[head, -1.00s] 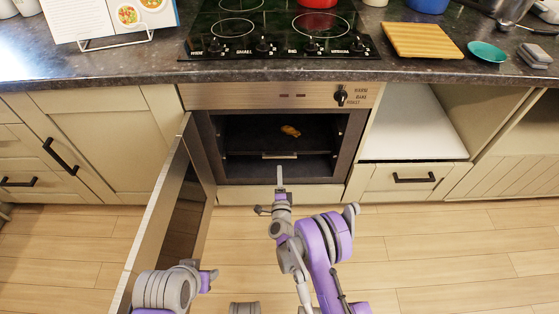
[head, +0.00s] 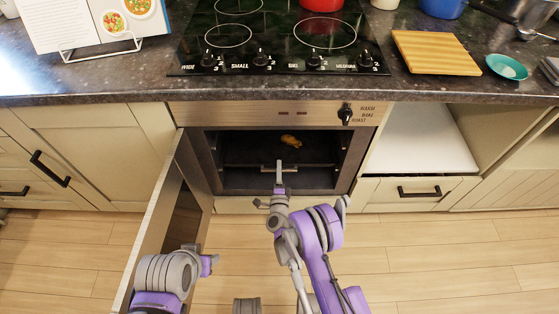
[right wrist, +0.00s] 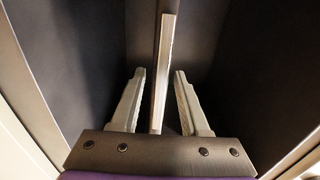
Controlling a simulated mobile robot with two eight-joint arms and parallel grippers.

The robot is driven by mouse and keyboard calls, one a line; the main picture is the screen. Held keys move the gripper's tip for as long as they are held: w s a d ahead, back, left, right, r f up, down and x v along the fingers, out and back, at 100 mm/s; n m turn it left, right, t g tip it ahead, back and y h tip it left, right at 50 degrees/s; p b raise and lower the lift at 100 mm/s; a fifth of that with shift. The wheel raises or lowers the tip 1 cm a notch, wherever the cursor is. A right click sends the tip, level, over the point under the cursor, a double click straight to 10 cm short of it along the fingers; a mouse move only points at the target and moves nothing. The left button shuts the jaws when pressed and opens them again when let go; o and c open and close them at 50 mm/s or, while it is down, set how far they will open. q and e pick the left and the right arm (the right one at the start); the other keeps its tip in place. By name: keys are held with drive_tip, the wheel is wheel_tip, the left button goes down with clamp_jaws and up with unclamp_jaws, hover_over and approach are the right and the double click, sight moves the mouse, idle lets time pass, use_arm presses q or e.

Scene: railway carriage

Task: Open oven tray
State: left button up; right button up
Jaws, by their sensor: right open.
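The oven (head: 205,112) stands below the black cooktop. Its door (head: 160,215) is swung open to the left. Inside is a dark oven tray (head: 245,153) with a small orange-brown food item (head: 291,140) on it. A pale handle strip (head: 265,168) shows at the tray's front. My right gripper (head: 278,180) reaches to this strip from the front. In the right wrist view the fingers are open, with a pale bar (right wrist: 163,70), apparently the handle, between them and gaps on both sides. My left arm shows at lower left; its fingers are hidden.
The open door stands between my left arm and the left cabinets. Right of the oven are an open shelf space (head: 420,140) and a drawer (head: 405,200). The counter above holds a cookbook (head: 85,25), a red pot (head: 318,4) and a cutting board (head: 435,52). Floor in front is clear.

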drive_tip(key=shift+w, duration=0.15)
drive_tip(key=shift+r, duration=0.1)
drive_tip(key=shift+c, duration=0.4)
clamp_jaws()
drive_tip(key=shift+r, duration=0.1)
idle(0.8)
